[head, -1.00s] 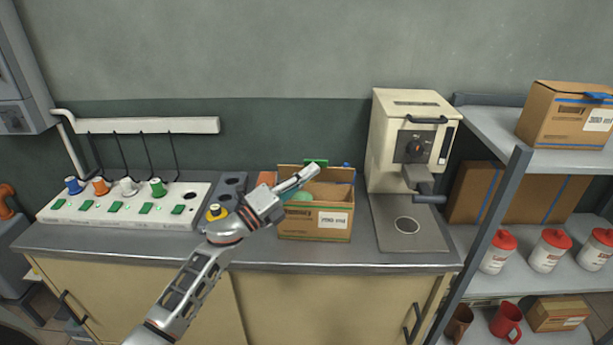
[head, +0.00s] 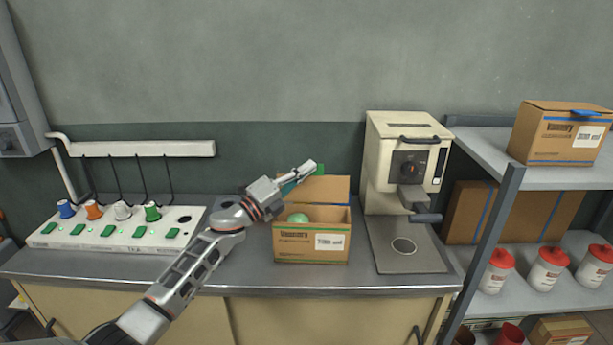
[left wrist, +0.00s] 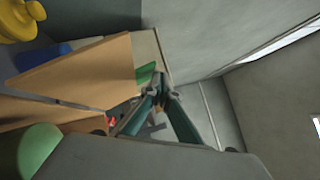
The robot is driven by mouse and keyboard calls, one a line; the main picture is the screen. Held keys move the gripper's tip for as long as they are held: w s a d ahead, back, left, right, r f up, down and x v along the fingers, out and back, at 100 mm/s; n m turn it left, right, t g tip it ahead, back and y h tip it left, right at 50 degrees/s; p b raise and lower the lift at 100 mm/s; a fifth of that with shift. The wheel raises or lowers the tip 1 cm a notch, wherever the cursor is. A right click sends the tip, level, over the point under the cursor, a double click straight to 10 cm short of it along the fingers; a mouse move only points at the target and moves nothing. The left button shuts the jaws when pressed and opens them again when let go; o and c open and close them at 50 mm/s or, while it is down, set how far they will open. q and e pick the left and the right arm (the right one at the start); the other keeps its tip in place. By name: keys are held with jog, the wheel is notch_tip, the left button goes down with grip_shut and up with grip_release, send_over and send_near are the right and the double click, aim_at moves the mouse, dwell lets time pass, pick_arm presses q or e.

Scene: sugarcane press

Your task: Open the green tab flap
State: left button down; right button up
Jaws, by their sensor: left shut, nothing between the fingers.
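The cardboard box (head: 310,253) stands on the counter, with its back flap (head: 328,188) raised. The green tab (head: 321,168) sits at the flap's top edge; in the left wrist view it is a small green patch (left wrist: 146,74) beside the fingers. My left gripper (head: 312,166) is shut and empty at the flap's upper edge, partly in front of the tab. Whether it touches the tab I cannot tell. In the left wrist view its fingers (left wrist: 159,92) meet near the tab. A green rounded item (head: 298,218) is inside the box. My right gripper is out of view.
A cream press machine (head: 406,160) stands to the box's right. A white panel (head: 100,236) with coloured knobs is at the left. A shelf (head: 480,140) with another box (head: 560,135) and red-lidded jars (head: 547,270) is at the right. Counter in front of the box is clear.

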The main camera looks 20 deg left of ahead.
pick_arm(q)
jog(key=shift+w+a, duration=0.1)
jog(key=shift+w, duration=0.2)
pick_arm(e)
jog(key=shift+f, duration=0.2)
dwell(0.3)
